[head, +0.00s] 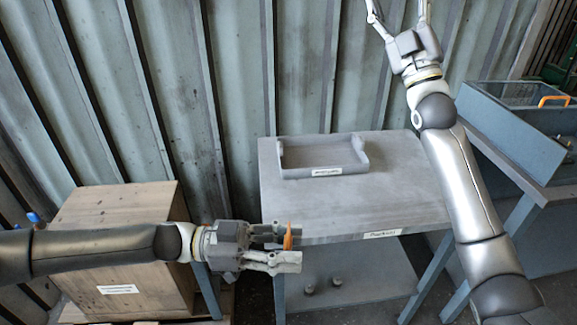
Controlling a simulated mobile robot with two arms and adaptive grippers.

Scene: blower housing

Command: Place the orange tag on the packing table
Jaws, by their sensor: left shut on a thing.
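The orange tag (288,238) is held between the fingers of my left gripper (287,247), which is shut on it. The tag stands upright in the jaws, and part of it is hidden by the fingers. The gripper is at the front left corner of the grey packing table (390,195), which has a label on its front edge. I cannot tell whether the tag touches the table. My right gripper (399,12) is raised at the top of the picture, with its fingers spread and empty. Its fingertips are partly cut off.
A grey tray (322,172) with a label stands at the back of the packing table. The table's middle and front are clear. A wooden crate (120,200) stands at left under my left arm.

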